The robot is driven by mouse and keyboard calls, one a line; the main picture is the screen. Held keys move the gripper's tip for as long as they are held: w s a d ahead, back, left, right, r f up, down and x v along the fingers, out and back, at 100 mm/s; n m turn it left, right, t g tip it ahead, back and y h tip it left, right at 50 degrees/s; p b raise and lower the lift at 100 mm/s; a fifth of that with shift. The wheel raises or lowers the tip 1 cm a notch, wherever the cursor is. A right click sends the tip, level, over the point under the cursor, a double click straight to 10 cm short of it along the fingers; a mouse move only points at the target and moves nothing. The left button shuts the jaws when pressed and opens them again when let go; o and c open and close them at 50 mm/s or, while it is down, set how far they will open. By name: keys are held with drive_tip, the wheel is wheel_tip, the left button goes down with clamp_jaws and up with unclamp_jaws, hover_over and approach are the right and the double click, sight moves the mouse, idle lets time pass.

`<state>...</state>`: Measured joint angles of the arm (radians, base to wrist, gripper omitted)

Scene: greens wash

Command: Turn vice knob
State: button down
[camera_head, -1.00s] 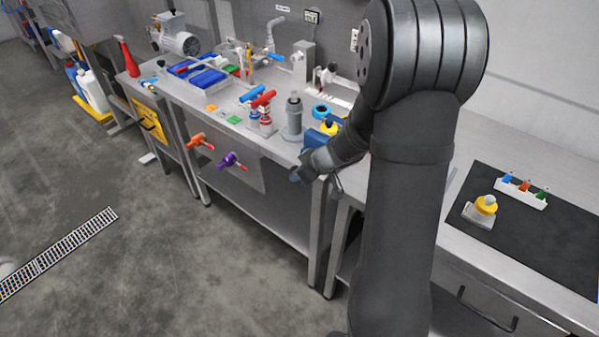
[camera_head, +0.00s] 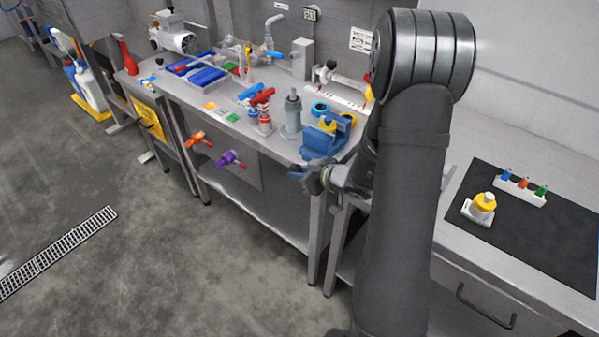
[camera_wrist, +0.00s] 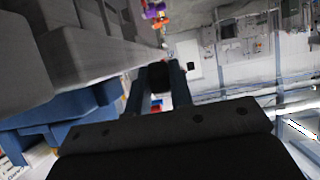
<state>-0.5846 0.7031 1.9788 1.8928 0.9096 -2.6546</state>
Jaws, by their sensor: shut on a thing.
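The blue vice (camera_head: 318,142) stands at the front right corner of the steel bench, with a yellow part on top. It fills the left of the wrist view as a blue body (camera_wrist: 65,112). My gripper (camera_head: 308,178) is just in front of the vice, below the bench top's edge. In the wrist view my gripper's two fingers (camera_wrist: 158,80) are shut on the dark vice knob (camera_wrist: 159,74), which sits between their tips. In the head view the fingers hide most of the knob.
Orange (camera_head: 197,138) and purple (camera_head: 231,158) valve handles stick out from the bench front. A dark mat (camera_head: 530,225) lies on the right counter. The floor in front is clear.

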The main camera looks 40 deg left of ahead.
idle(0.4)
drive_tip(key=c, duration=1.3)
unclamp_jaws()
drive_tip(key=v, duration=1.7)
drive_tip(key=shift+d, duration=0.2)
